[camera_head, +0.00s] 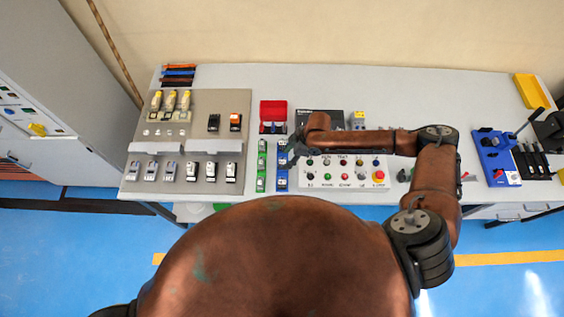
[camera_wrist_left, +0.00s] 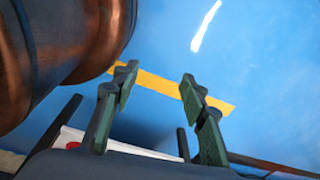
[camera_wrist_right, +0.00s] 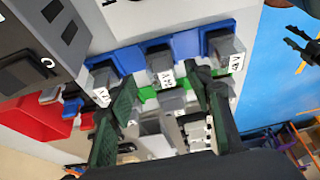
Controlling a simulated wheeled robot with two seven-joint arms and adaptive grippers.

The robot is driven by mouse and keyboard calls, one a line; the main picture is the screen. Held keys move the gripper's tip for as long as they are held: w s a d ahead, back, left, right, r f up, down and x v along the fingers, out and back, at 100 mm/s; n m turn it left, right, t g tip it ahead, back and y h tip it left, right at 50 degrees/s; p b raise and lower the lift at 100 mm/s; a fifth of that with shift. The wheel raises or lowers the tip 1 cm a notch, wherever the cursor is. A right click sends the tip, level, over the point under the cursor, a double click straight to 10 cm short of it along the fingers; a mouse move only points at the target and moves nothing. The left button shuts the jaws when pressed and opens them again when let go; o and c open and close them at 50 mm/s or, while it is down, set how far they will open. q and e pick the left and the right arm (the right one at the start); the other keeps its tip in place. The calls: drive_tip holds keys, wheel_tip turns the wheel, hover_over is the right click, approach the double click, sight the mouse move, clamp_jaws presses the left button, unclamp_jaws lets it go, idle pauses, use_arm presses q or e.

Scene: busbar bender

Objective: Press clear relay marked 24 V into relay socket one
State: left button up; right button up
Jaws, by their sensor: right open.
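A blue tray (camera_wrist_right: 187,45) holds grey or clear relays with white labels. The middle relay (camera_wrist_right: 159,60) has a label that seems to read 24 V, though it is small and turned. My right gripper (camera_wrist_right: 165,84) is open and empty, with its fingers apart over the tray near the middle relay; I cannot tell whether they touch it. In the head view it hangs at the blue tray (camera_head: 282,186), partly hidden by my arm. A grey panel (camera_head: 205,103) carries rows of devices; I cannot tell which is relay socket one. My left gripper (camera_wrist_left: 157,85) is open and empty above the floor.
A green tray (camera_head: 261,160) stands beside the blue one, and a red bin (camera_head: 273,106) stands behind. A control box with buttons (camera_head: 322,182) is close on the right. A blue fixture (camera_head: 496,158) and yellow tray (camera_head: 531,91) are far right.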

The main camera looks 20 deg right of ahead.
sight(283, 161)
drive_tip(key=x, duration=0.2)
drive_tip(key=shift+w+a+f, duration=0.1)
drive_tip(key=shift+a+f, duration=0.15)
drive_tip(key=shift+a, duration=0.2)
drive_tip(key=shift+a+f, duration=0.2)
drive_tip(key=shift+f, duration=0.45)
drive_tip(key=c, duration=0.7)
clamp_jaws()
use_arm(q)
drive_tip(key=shift+w+r, duration=0.4)
drive_tip(key=shift+w, duration=0.3)
drive_tip(key=shift+w, duration=0.15)
